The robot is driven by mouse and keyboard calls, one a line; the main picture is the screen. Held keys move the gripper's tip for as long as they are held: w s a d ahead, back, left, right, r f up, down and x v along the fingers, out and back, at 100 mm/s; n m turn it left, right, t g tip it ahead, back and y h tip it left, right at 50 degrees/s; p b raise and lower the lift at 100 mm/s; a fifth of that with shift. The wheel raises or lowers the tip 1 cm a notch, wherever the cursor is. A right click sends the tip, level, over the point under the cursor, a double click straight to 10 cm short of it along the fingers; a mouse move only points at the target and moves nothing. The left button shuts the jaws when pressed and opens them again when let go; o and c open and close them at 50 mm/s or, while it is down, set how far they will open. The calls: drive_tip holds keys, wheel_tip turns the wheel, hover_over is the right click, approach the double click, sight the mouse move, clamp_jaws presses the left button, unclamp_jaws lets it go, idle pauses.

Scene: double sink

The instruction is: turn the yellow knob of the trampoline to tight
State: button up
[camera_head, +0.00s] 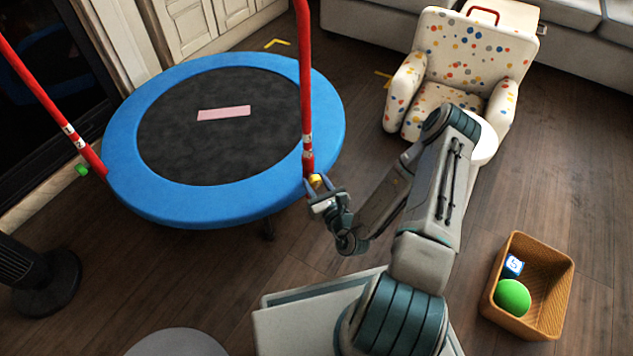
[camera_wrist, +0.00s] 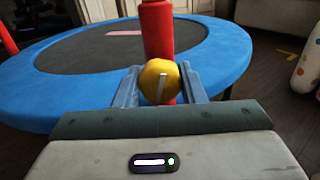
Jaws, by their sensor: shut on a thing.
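The trampoline (camera_head: 130,200) has a blue padded rim and a dark mat, and it also shows in the wrist view (camera_wrist: 220,60). The yellow knob (camera_head: 316,180) sits low on the red post (camera_head: 307,110) at the trampoline's right front edge. In the wrist view the yellow knob (camera_wrist: 159,83) is round with a pale line, tilted slightly from vertical, on its face. My gripper (camera_head: 318,188) is at the knob, its two blue-grey fingers (camera_wrist: 160,88) on either side, shut on it. Any marking for tight is not readable.
A second red post with a green knob (camera_head: 82,170) stands at the left. A spotted armchair (camera_head: 460,60) is behind my arm to the right. A wicker basket (camera_head: 540,260) with a green ball is on the floor at right. A dark stand (camera_head: 40,280) is at lower left.

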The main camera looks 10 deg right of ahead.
drive_tip(key=shift+r, duration=0.1)
drive_tip(key=m+p, duration=0.3)
drive_tip(key=p, duration=0.1)
drive_tip(key=shift+r, duration=0.15)
drive_tip(key=m+p, duration=0.3)
drive_tip(key=shift+m+p, duration=0.35)
drive_tip(key=shift+m, duration=0.05)
drive_tip(key=m+p, duration=0.2)
drive_tip(key=m, duration=0.1)
drive_tip(key=shift+m, duration=0.3)
drive_tip(key=shift+f+m+p, duration=0.15)
drive_tip(key=shift+m+p, duration=0.35)
drive_tip(key=shift+m, duration=0.6)
drive_tip(key=shift+f+m+p, duration=0.15)
drive_tip(key=shift+m+p, duration=0.3)
drive_tip(key=shift+m, duration=0.65)
drive_tip(key=o, duration=1)
drive_tip(key=p+v, duration=0.3)
drive_tip(key=v, duration=1.1)
